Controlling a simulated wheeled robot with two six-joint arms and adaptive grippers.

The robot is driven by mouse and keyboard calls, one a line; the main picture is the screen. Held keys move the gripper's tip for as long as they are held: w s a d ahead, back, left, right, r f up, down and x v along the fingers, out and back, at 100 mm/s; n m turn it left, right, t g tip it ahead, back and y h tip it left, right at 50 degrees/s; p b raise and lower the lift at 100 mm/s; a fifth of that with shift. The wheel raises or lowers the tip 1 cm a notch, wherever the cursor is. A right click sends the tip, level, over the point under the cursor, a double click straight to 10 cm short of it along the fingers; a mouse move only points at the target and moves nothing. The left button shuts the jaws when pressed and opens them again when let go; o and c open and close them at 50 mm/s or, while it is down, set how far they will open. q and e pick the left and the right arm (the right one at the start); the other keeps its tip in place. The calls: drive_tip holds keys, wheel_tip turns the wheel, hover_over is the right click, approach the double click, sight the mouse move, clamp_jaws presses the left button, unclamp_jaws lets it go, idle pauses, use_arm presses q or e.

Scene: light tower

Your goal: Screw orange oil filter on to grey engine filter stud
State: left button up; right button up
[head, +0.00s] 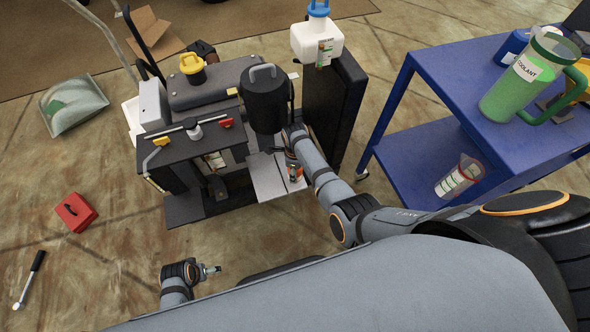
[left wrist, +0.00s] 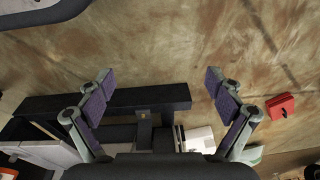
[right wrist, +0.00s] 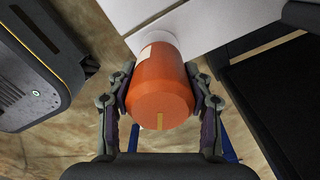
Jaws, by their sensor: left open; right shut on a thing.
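The orange oil filter (right wrist: 162,70) is a cylinder with a pale label, held between the fingers of my right gripper (right wrist: 160,100) in the right wrist view. In the head view only a small part of the filter (head: 296,173) shows beside the right gripper (head: 293,166), near the engine's right side. The dark grey engine (head: 205,95) stands in the middle of the head view. I cannot make out the filter stud. My left gripper (left wrist: 160,82) is open and empty, apart from the engine. In the head view the left gripper (head: 212,270) is low, above the floor.
A white panel (head: 268,178) lies by the engine, close to the filter. A blue cart (head: 425,150) with a green coolant jug (head: 522,82) stands right. A red box (head: 75,212) and a ratchet (head: 30,280) lie on the left floor, with open floor between.

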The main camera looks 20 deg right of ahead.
drive_tip(key=shift+f+b, duration=0.3)
drive_tip(key=shift+f, duration=0.15)
use_arm(q)
drive_tip(key=shift+w+d+r, duration=0.15)
drive_tip(key=shift+r, duration=0.3)
drive_tip(key=shift+w+d+r, duration=0.1)
drive_tip(key=shift+r, duration=0.3)
use_arm(e)
drive_tip(key=shift+r, duration=0.1)
use_arm(q)
drive_tip(key=shift+r, duration=0.15)
drive_tip(key=shift+r+p, duration=0.45)
drive_tip(key=shift+p, duration=0.25)
drive_tip(key=shift+f+b, duration=1)
use_arm(e)
drive_tip(key=shift+f, duration=1.2)
drive_tip(key=shift+r, duration=0.1)
drive_tip(key=shift+m, duration=0.8)
drive_tip(key=m, duration=0.3)
drive_tip(key=shift+m+p, duration=0.3)
use_arm(q)
drive_tip(key=shift+r, duration=0.3)
use_arm(e)
drive_tip(key=o, duration=1.5)
